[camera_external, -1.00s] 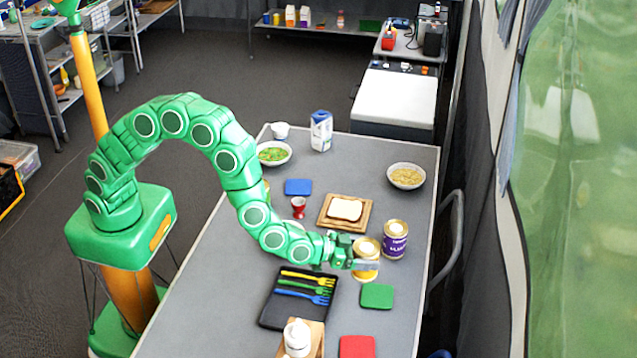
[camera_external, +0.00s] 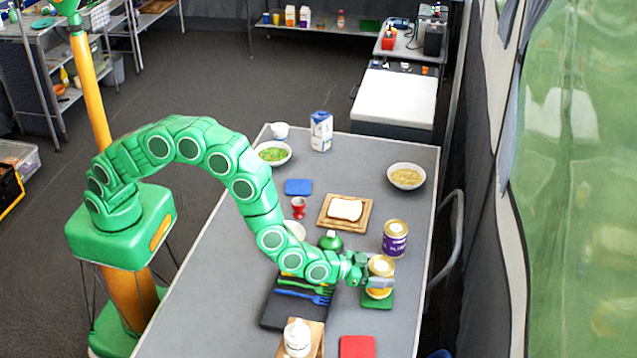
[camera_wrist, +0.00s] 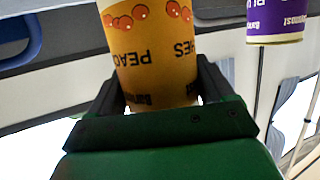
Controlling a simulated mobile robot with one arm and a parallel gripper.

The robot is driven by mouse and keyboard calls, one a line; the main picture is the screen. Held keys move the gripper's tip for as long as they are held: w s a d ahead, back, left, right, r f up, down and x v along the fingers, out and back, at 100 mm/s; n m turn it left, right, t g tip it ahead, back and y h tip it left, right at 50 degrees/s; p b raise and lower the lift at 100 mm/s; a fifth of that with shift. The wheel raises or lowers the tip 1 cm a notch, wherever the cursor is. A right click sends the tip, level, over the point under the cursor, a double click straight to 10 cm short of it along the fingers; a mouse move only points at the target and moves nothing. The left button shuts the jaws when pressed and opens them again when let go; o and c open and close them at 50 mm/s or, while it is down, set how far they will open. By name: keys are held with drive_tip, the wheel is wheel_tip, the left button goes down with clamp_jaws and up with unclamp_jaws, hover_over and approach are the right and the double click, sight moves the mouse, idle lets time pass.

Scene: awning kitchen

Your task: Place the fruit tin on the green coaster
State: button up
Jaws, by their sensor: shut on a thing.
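The fruit tin (camera_external: 380,271) is yellow-orange with a pale lid. In the wrist view its label (camera_wrist: 150,60) reads "PEACHES" upside down. My gripper (camera_external: 380,282) is shut on the tin, and both fingers sit against its sides in the wrist view (camera_wrist: 157,95). The tin is upright, over the green coaster (camera_external: 379,301), which shows in front of and below it. I cannot tell whether the tin touches the coaster, as its base is partly hidden by my gripper.
A purple tin (camera_external: 395,240) stands just behind the held tin. A red coaster (camera_external: 357,347) lies nearer the front. A black cutlery tray (camera_external: 287,311) with forks lies left, under my arm.

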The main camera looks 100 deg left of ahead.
drive_tip(key=shift+f, duration=1.15)
drive_tip(key=shift+f, duration=0.1)
drive_tip(key=o, duration=1.3)
drive_tip(key=shift+s+d, duration=0.1)
drive_tip(key=shift+s, duration=0.05)
drive_tip(key=v, duration=1.1)
drive_tip(key=shift+s+d+r, duration=0.15)
drive_tip(key=shift+s+r, duration=0.1)
drive_tip(key=shift+s, duration=0.05)
